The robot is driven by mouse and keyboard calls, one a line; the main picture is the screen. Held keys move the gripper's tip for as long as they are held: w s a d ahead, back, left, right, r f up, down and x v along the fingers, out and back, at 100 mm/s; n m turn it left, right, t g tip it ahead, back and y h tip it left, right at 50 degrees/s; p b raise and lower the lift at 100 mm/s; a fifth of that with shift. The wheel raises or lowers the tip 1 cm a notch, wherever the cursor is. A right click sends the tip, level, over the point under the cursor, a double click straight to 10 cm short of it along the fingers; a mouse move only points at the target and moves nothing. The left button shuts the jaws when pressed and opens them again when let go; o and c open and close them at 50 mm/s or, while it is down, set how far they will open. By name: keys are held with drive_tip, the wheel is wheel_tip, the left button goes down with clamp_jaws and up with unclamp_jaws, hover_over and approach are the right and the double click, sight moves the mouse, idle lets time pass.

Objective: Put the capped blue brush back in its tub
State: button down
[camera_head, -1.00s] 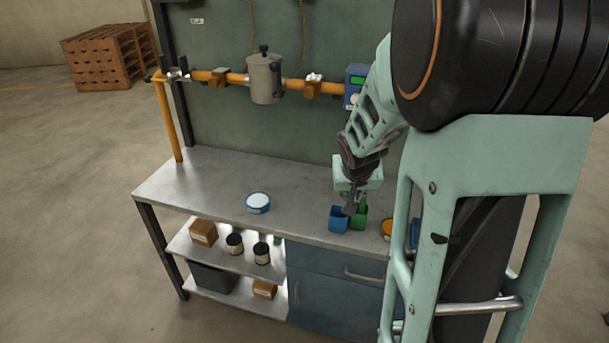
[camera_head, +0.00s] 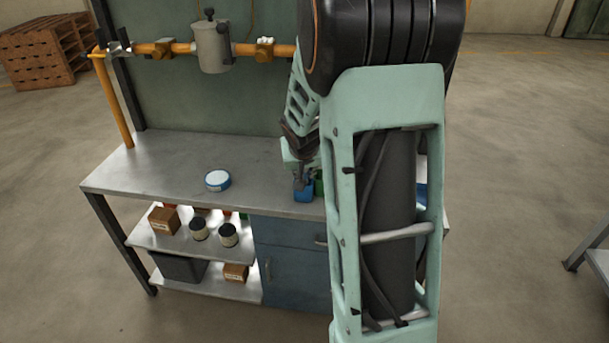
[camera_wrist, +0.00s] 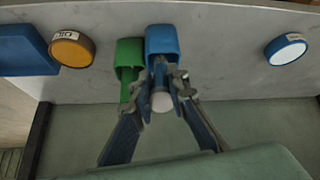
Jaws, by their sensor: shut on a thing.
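The blue tub (camera_head: 303,195) stands near the bench's front edge. It also shows in the wrist view (camera_wrist: 162,35), against the green tub (camera_wrist: 128,55). My gripper (camera_wrist: 160,78) is shut on a slim brush with a pale round end (camera_wrist: 160,103), which points towards the wrist camera. In the head view my gripper (camera_head: 300,182) is low over the blue tub. The brush's far end is hidden by the fingers and the tub, so I cannot tell how far inside it is or see its cap.
A round blue-and-white tin (camera_head: 217,180) stands on the bench (camera_head: 150,165) to the left. In the wrist view an orange-lidded tin (camera_wrist: 72,50) and a blue tray (camera_wrist: 25,52) lie beyond the green tub. A pipe with a grey canister (camera_head: 212,48) runs behind the bench.

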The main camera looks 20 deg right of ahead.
drive_tip(key=shift+f+b, duration=0.4)
drive_tip(key=shift+b, duration=0.15)
drive_tip(key=shift+f, duration=0.2)
drive_tip(key=c, duration=1.9)
unclamp_jaws()
drive_tip(key=shift+r, duration=0.2)
drive_tip(key=shift+r+p, duration=0.65)
drive_tip(key=shift+p, duration=0.05)
drive_tip(key=p+v, duration=0.1)
drive_tip(key=v, duration=1)
drive_tip(key=shift+s+a+r, duration=0.25)
drive_tip(key=shift+s, duration=0.05)
drive_tip(key=shift+w, duration=0.1)
